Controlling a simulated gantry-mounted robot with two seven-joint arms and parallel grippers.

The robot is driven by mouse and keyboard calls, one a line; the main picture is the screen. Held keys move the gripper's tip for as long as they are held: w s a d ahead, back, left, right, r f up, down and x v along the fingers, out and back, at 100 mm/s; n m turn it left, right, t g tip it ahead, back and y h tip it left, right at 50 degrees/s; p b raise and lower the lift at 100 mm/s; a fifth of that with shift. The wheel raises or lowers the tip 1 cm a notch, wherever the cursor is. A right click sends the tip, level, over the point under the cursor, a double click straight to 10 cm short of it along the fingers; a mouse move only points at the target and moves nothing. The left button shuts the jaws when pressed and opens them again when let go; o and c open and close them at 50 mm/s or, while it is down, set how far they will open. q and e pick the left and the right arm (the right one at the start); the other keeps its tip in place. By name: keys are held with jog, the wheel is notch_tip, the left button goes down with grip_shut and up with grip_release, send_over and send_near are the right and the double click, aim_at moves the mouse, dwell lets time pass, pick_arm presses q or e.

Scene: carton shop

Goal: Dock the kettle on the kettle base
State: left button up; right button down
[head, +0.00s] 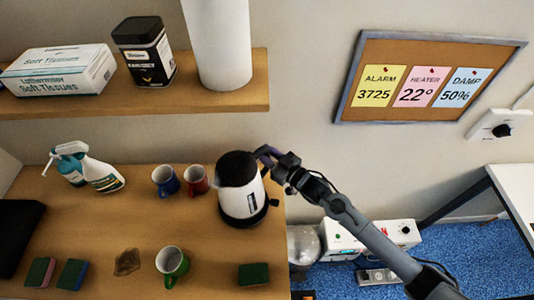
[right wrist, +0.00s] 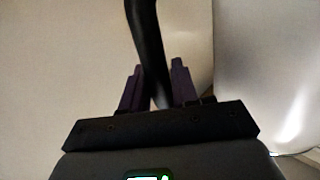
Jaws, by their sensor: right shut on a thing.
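The white kettle (head: 237,203) with a black lid stands near the right edge of the wooden counter and looks roughly upright. My right gripper (head: 266,155) reaches it from the right. In the right wrist view, the purple fingers of my right gripper (right wrist: 157,90) are shut on the black kettle handle (right wrist: 145,35). The kettle base (head: 250,222) shows only as a dark edge under the kettle; I cannot tell whether the kettle is seated on it or just above. My left gripper is not in view.
Blue (head: 166,180) and red (head: 196,180) mugs stand close left of the kettle. A green mug (head: 172,265) and a dark green sponge (head: 254,274) are in front. Spray bottles (head: 100,174) stand far left. A shelf (head: 130,103) hangs above. The counter's middle left is clear.

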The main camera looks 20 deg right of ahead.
jog(key=shift+w+f+b, duration=0.1)
jog(key=shift+f+b, duration=0.95)
jog(key=shift+f, duration=0.15)
dwell(0.9)
dwell(0.5)
